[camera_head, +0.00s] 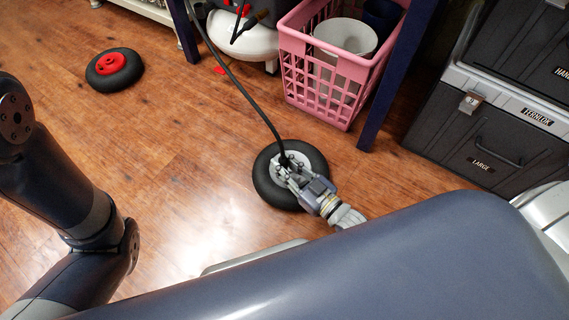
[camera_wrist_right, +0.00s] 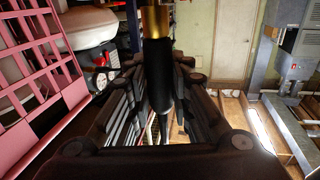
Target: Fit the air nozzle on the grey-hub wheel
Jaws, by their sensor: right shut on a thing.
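The grey-hub wheel (camera_head: 266,188) lies flat on the wooden floor in the head view, its black tyre around a pale grey hub. My right gripper (camera_head: 283,162) is over the hub and hides part of it. It is shut on the air nozzle, which shows in the right wrist view as a black body with a brass end (camera_wrist_right: 155,22) between the fingers. The black air hose (camera_head: 243,91) runs from the top down to the gripper. Whether the nozzle touches the wheel's valve is hidden. My left arm shows at the left, but its gripper is out of view.
A red-hub wheel (camera_head: 111,66) lies at the upper left. A pink basket (camera_head: 317,88) with a white bucket (camera_head: 346,36) stands behind the grey-hub wheel, beside a blue table leg (camera_head: 393,83). Black toolboxes (camera_head: 465,145) stand at the right.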

